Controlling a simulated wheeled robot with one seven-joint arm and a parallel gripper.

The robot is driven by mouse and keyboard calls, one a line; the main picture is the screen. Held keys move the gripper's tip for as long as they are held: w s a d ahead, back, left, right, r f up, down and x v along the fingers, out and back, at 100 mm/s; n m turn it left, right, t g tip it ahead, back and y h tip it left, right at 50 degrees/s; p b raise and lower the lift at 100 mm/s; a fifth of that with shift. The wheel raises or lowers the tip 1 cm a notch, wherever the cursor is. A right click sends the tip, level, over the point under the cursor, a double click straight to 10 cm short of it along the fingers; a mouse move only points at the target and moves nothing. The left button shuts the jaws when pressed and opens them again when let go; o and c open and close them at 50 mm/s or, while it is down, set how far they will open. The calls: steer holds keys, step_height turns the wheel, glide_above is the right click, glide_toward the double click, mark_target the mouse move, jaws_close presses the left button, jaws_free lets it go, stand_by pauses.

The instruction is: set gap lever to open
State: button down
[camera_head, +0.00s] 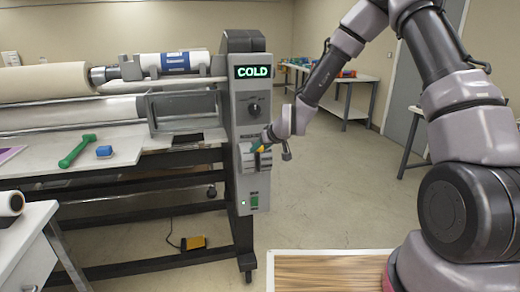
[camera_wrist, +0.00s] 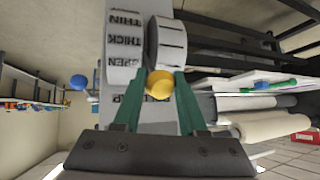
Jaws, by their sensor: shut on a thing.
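The gap lever's yellow ball knob (camera_wrist: 160,82) is between the two green fingers of my gripper (camera_wrist: 159,77) in the wrist view, and the fingers are shut on it. A curved label plate (camera_wrist: 124,45) beside it reads THIN, THICK and OPEN. The knob is nearest the OPEN end, but I cannot tell the lever's exact setting. In the head view my gripper (camera_head: 262,143) is at the front of the grey control column (camera_head: 242,110), at the lever housing, where my wrist and fingers partly hide the lever.
The column's display (camera_head: 253,72) reads COLD, above a black dial (camera_head: 253,109). A yellow foot pedal (camera_head: 193,243) is on the floor.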

steer(key=shift+w+r, duration=0.15)
steer(key=shift+c, duration=2.3)
jaws_free()
steer(key=v, duration=1)
steer(key=shift+s+d+r, duration=0.15)
steer(key=shift+s+d, duration=0.1)
steer(key=shift+s, duration=0.05)
